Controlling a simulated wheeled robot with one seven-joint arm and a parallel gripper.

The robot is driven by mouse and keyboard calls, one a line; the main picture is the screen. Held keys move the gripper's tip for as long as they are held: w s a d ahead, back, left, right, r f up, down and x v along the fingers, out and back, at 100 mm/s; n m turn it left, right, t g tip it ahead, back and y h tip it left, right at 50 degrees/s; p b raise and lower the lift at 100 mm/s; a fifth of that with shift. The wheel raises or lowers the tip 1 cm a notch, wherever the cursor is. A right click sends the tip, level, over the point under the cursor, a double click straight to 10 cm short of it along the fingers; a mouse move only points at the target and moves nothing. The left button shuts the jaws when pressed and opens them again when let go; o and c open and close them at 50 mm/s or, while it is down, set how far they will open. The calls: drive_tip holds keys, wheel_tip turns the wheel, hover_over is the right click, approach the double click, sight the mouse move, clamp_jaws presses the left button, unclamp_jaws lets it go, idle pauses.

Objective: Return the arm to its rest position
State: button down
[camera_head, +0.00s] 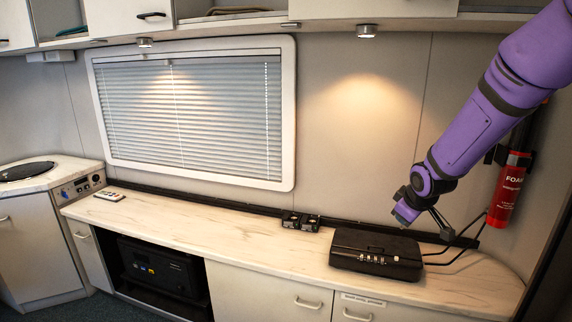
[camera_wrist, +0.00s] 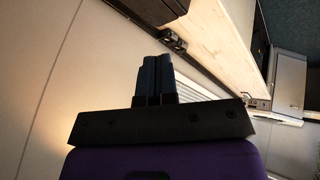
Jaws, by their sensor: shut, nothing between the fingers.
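My purple arm (camera_head: 474,124) reaches down from the upper right in the head view. My gripper (camera_head: 404,214) is just above the black box (camera_head: 376,254) with several pale buttons or dials on its front. I cannot tell whether the gripper touches the box. In the wrist view my gripper (camera_wrist: 156,80) has its two fingers together, with nothing between them. A dark shape (camera_wrist: 160,10) lies just beyond the fingertips in that view.
A red extinguisher (camera_head: 509,190) hangs on the wall right of my arm. Black cables run from the box. Two small black devices (camera_head: 300,221) and a remote (camera_head: 109,195) sit on the pale counter (camera_head: 190,232). Overhead cabinets (camera_head: 240,25) line the top. The counter's middle left is clear.

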drive_tip(key=s+r+m, duration=0.2)
drive_tip(key=s+r, duration=0.5)
drive_tip(key=r, duration=0.2)
drive_tip(key=s+r+m, duration=0.3)
drive_tip(key=s+r, duration=0.2)
drive_tip(key=s, duration=0.8)
drive_tip(key=s+r+m+g, duration=0.1)
drive_tip(key=s+r, duration=0.4)
drive_tip(key=s, duration=0.9)
drive_tip(key=shift+s+a+m, duration=0.2)
drive_tip(key=shift+a+m, duration=0.15)
drive_tip(key=shift+m, duration=0.55)
